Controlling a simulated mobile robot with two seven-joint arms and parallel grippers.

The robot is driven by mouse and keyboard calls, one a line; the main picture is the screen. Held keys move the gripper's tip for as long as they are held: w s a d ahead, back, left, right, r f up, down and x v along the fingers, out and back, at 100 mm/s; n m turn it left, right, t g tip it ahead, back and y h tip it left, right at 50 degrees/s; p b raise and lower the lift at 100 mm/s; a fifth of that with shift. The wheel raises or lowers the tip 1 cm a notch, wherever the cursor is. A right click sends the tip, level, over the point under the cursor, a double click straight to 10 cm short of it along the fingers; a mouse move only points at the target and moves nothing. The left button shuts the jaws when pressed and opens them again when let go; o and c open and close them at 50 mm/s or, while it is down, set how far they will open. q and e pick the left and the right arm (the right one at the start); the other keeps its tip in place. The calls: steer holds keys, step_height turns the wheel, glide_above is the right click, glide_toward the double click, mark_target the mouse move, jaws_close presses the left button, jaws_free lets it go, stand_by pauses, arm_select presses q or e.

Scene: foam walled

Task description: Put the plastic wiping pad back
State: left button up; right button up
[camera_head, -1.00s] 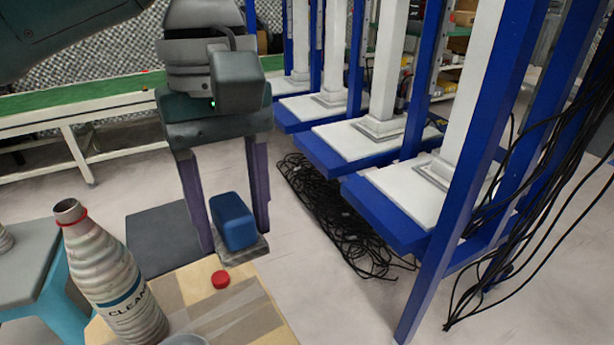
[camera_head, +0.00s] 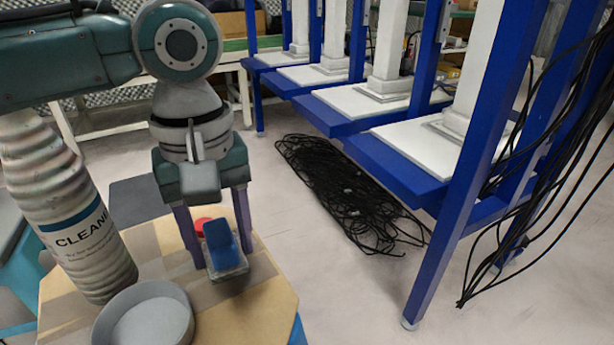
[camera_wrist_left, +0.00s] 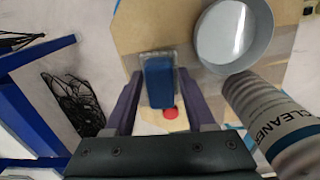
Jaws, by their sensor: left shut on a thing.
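The wiping pad (camera_head: 224,245) has a blue top and a greyish, see-through base. My left gripper (camera_head: 220,256) points down over the wooden tabletop, with its two purple fingers on either side of the pad and shut on it. In the left wrist view the pad (camera_wrist_left: 158,82) shows between the fingertips (camera_wrist_left: 160,85). I cannot tell whether its base touches the tabletop. My right gripper is not in view.
The tabletop (camera_head: 262,300) also holds a round grey dish (camera_head: 185,325), a large cleaner bottle (camera_head: 75,225) and a red cap (camera_head: 203,225) behind the pad. Blue racks (camera_head: 440,200) and black cables (camera_head: 350,195) stand beyond on the right.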

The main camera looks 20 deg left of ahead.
mark_target(227, 264)
arm_select(q)
step_height(227, 264, down, 4)
steer(key=b, duration=0.3)
steer(key=shift+f, duration=0.25)
steer(key=shift+r, duration=0.1)
steer(key=o, duration=1.2)
